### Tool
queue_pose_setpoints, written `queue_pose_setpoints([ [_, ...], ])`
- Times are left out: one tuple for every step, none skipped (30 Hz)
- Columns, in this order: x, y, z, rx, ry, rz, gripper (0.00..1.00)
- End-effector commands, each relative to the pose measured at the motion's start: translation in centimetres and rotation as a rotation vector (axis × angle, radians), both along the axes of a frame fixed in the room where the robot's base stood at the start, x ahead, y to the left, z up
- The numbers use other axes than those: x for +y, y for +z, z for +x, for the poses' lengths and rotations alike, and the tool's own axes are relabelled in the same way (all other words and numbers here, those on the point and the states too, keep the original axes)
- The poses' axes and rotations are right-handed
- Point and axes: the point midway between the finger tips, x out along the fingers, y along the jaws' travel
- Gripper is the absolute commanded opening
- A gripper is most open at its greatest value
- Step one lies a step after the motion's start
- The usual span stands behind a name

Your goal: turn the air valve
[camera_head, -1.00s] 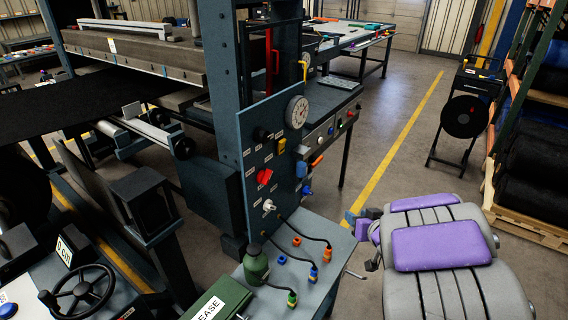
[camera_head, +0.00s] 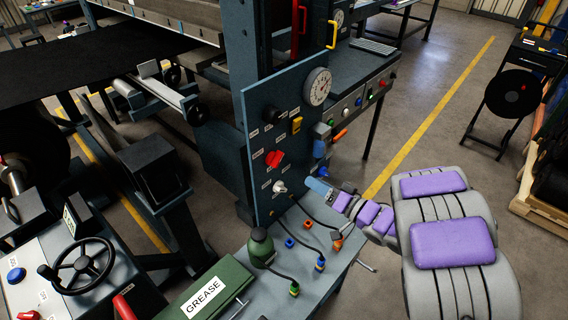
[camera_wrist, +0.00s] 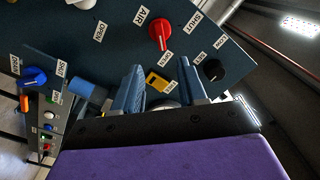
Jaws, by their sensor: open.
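The air valve (camera_head: 274,158) is a red knob on the dark blue upright panel (camera_head: 262,118). In the wrist view the red knob (camera_wrist: 158,34) sits by a label reading AIR, with OPEN and SHUT labels to its sides. My gripper (camera_head: 318,187) is below and right of the knob in the head view, near the panel's lower right edge. In the wrist view my gripper's (camera_wrist: 162,70) two blue fingers are spread apart and empty. The knob appears beyond the fingertips, with a gap between.
The panel also carries a gauge (camera_head: 317,87), a yellow part (camera_head: 297,125) and a pale knob (camera_head: 280,187). Below it, a bench holds hoses, a green bottle (camera_head: 261,247) and a grease box (camera_head: 212,287).

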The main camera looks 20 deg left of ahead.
Motion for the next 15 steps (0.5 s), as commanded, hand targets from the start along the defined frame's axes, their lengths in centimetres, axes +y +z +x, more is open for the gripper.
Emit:
queue_pose_setpoints([
  [1.2, -0.2, 0.2, 0.0, 0.006, 0.0, 0.41],
  [1.7, -0.2, 0.5, 0.001, 0.004, -0.001, 0.41],
  [2.4, -0.2, 0.8, 0.0, 0.004, -0.001, 0.41],
  [2.9, -0.2, 1.0, -0.001, 0.003, 0.0, 0.41],
  [3.5, -0.2, 1.2, -0.001, 0.004, 0.001, 0.41],
  [4.3, -0.2, 1.5, -0.001, 0.005, 0.0, 0.41],
  [4.8, -0.2, 1.8, -0.002, 0.004, -0.001, 0.41],
  [5.4, -0.2, 2.0, -0.003, 0.004, -0.002, 0.41],
  [6.1, -0.2, 2.4, -0.003, 0.003, -0.001, 0.41],
  [6.6, -0.2, 2.5, -0.001, 0.004, 0.0, 0.41],
  [7.2, -0.2, 2.7, 0.0, 0.004, 0.001, 0.41],
  [7.8, -0.3, 3.0, 0.001, 0.004, 0.0, 0.41],
  [8.3, -0.3, 3.3, 0.001, 0.003, -0.001, 0.41],
  [8.7, -0.3, 3.5, 0.001, 0.002, -0.002, 0.41],
  [9.3, -0.3, 3.7, 0.0, 0.003, -0.002, 0.41],
])
